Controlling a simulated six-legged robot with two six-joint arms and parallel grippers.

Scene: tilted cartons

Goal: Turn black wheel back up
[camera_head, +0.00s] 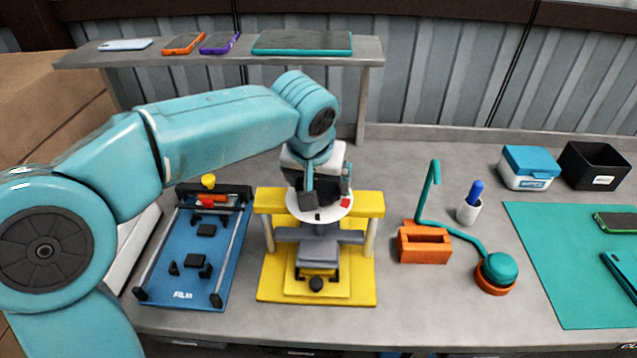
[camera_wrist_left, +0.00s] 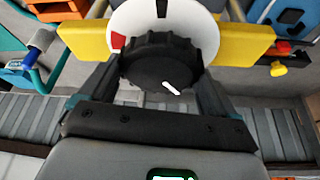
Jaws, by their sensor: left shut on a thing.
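The black wheel (camera_wrist_left: 158,65) has a ribbed rim and a white pointer line, which lies near its lower right edge in the left wrist view. It sits over a white disc (camera_wrist_left: 204,32) with a red mark (camera_wrist_left: 117,41) at the left. The disc also shows in the head view (camera_head: 318,215), on top of a yellow press-like stand (camera_head: 367,203). My left gripper (camera_head: 327,196) reaches down from above, its two fingers on opposite sides of the wheel, shut on it. In the head view the gripper mostly hides the wheel. My right gripper is out of view.
A blue fixture board (camera_head: 180,252) stands close left of the stand. A shelf (camera_head: 226,58) with phones is behind my left arm. Bare bench lies between the stand and orange block.

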